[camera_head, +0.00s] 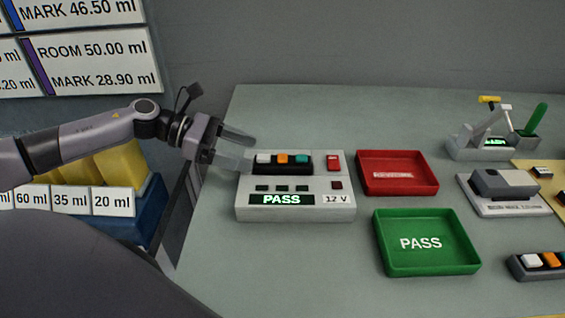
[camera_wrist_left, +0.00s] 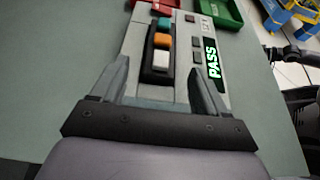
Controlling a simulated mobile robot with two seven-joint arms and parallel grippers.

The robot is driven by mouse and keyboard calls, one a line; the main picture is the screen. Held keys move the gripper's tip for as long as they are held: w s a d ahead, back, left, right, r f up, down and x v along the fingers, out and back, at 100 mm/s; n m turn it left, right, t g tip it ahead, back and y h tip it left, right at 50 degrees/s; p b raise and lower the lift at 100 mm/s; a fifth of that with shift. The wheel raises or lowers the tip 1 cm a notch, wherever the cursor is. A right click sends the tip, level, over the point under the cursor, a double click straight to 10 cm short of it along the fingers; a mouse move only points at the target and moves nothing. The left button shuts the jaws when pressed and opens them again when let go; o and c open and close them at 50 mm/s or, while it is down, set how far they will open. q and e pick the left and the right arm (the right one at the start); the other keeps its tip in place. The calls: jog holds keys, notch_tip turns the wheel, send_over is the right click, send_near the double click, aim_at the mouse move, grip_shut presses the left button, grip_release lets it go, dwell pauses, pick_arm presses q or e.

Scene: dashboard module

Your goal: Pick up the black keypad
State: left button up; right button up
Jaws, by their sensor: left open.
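The black keypad (camera_head: 284,164) has white, orange and teal buttons in a row. It sits on top of the grey test unit (camera_head: 310,207), whose display reads PASS. My left gripper (camera_head: 246,153) is open and empty at the keypad's left end. In the left wrist view the keypad (camera_wrist_left: 160,58) lies ahead, between the lines of the two open fingers (camera_wrist_left: 162,82), with its white button nearest. I cannot tell whether the fingers touch the unit. My right gripper is not in view.
A red tray (camera_head: 397,190) and a green PASS tray (camera_head: 376,245) stand right of the unit. Another keypad (camera_head: 545,268) lies at the right edge. A grey device (camera_head: 505,190) and a lever fixture (camera_head: 493,145) stand farther right. The table's front middle (camera_head: 290,270) is clear.

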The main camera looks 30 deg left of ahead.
aim_at(261, 156)
pick_arm(q)
jog(key=shift+p+x, duration=0.3)
jog(key=shift+x, duration=1.2)
jog(key=shift+r, duration=0.1)
jog(key=c, duration=1.2)
jog(key=shift+r, duration=0.1)
notch_tip(261, 156, up, 20)
jog(key=shift+f, duration=0.1)
